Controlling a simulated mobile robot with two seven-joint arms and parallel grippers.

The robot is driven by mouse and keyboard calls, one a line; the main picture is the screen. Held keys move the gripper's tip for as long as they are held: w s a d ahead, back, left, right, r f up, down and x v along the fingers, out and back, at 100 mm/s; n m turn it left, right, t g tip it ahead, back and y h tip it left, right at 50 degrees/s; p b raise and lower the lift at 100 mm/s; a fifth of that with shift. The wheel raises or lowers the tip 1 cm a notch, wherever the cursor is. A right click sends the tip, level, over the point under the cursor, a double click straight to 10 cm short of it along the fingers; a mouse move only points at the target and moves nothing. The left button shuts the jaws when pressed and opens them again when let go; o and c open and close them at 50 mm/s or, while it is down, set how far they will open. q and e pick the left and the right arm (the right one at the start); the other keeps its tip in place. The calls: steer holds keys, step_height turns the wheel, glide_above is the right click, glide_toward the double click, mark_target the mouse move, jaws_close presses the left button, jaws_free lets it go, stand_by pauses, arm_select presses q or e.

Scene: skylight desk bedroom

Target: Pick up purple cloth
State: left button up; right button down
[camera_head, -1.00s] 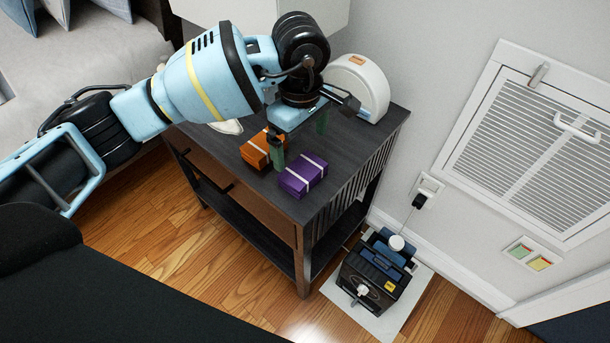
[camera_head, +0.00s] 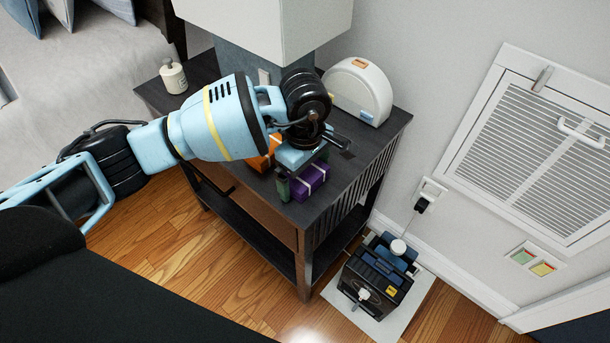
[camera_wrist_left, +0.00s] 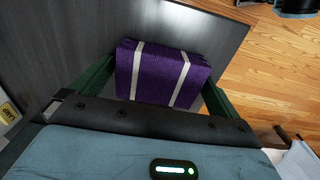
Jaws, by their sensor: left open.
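The purple cloth (camera_head: 307,183) is a folded bundle with white bands, lying on the dark nightstand (camera_head: 350,170) near its front edge. In the left wrist view the purple cloth (camera_wrist_left: 160,75) sits between the green fingers of my left gripper (camera_wrist_left: 157,85), with some room at the sides. My left gripper (camera_head: 302,180) is open and over the cloth in the head view, hiding part of it. An orange bundle with a white band (camera_head: 266,155) lies just left of the purple one, partly hidden by my arm. My right gripper is not in view.
A white rounded object (camera_head: 358,90) stands at the back of the nightstand, and a small white bottle (camera_head: 173,77) at its far left corner. A black machine (camera_head: 375,275) sits on the floor at right. A bed (camera_head: 90,80) is at upper left.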

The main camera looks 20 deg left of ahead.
mark_target(305, 172)
arm_select(q)
steer(key=c, duration=0.8)
steer(key=shift+r, duration=0.1)
steer(key=shift+r, duration=0.5)
step_height(305, 172, up, 2)
steer(key=shift+w+r, duration=0.1)
steer(key=shift+r, duration=0.1)
steer(key=s+a, duration=0.2)
steer(key=s, duration=0.5)
steer(key=s+a+r, duration=0.1)
steer(key=s+a, duration=0.2)
steer(key=s, duration=0.5)
steer(key=shift+s+a+r, duration=0.15)
steer(key=shift+r, duration=0.05)
